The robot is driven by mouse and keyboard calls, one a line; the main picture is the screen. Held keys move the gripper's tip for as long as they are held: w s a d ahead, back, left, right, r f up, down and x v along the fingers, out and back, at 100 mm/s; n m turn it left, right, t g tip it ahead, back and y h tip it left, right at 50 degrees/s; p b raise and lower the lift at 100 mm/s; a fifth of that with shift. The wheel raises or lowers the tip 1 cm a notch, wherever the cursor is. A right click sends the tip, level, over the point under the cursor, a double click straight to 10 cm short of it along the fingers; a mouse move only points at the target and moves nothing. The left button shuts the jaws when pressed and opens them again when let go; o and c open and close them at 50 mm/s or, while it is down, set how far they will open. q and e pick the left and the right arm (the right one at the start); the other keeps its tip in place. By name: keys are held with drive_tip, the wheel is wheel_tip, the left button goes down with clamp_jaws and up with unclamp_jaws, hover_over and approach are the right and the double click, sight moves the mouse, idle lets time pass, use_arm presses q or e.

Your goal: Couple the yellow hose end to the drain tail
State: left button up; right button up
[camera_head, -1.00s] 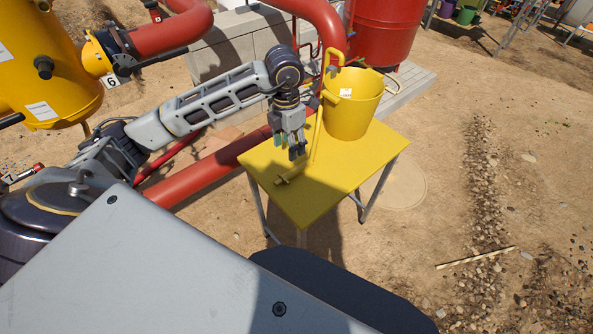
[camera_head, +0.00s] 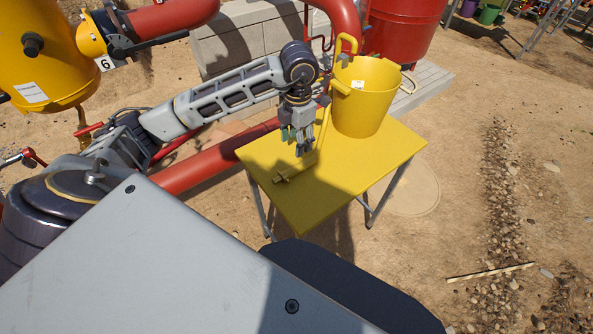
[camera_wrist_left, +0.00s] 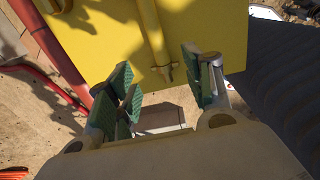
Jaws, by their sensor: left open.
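The yellow hose (camera_head: 322,133) runs from the bucket's rim down onto the yellow table. Its end (camera_head: 281,177), with a short crosspiece, lies near the table's left side. My left gripper (camera_head: 303,148) points down over the table beside the hose, open and empty. In the left wrist view the hose (camera_wrist_left: 154,35) and its end (camera_wrist_left: 165,73) show beyond and between the spread green-padded fingers (camera_wrist_left: 160,85). I cannot tell the exact gap. A short pipe (camera_head: 82,117) under the yellow vessel may be the drain tail. My right gripper is out of view.
A yellow bucket (camera_head: 365,97) stands on the back of the yellow table (camera_head: 340,180). Red pipes (camera_head: 215,163) run behind and left of the table. The yellow vessel (camera_head: 45,55) is at upper left. Open sandy ground lies to the right.

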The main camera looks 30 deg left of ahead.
use_arm(q)
hover_over(295, 167)
drive_tip(key=f, duration=0.7)
drive_tip(key=shift+s+d+f, duration=0.15)
drive_tip(key=shift+s+d, duration=0.05)
drive_tip(key=shift+d, duration=0.1)
drive_tip(key=shift+f, duration=0.6)
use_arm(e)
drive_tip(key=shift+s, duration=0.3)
use_arm(q)
drive_tip(key=shift+f, duration=0.5)
drive_tip(key=f, duration=0.2)
drive_tip(key=shift+w+a+f+p, duration=0.2)
drive_tip(key=shift+f+p, duration=0.1)
drive_tip(key=shift+f, duration=0.8)
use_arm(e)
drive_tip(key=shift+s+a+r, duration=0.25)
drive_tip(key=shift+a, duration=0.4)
